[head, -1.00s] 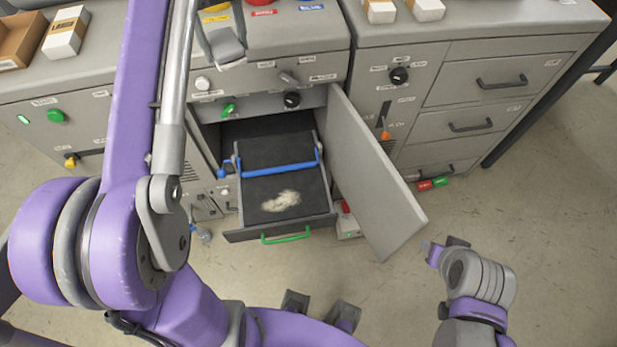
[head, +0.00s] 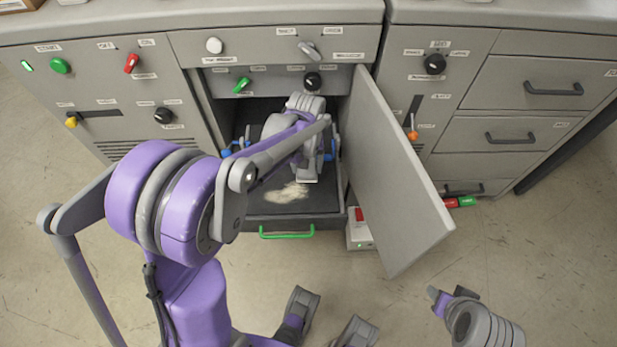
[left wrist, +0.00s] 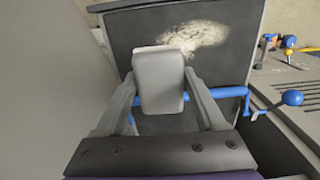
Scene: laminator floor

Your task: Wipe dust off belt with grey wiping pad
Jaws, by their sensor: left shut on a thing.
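The dark belt (head: 262,208) lies in the pulled-out tray of the open cabinet. A pale patch of dust (head: 287,193) is on its front half; the dust also shows in the left wrist view (left wrist: 198,40). My left gripper (head: 308,172) reaches into the cabinet over the belt, just behind the dust. It is shut on the grey wiping pad (left wrist: 160,82), which sits between its fingers close to the dust's near edge. I cannot tell whether the pad touches the belt. My right gripper (head: 453,295) is out over the floor at lower right; its jaw opening is unclear.
A blue bar (head: 228,150) crosses the belt behind the dust, partly hidden by my left arm. The tray has a green front handle (head: 287,233). The open cabinet door (head: 395,180) stands close on the right. A small box with a red top (head: 358,232) is on the floor beside it.

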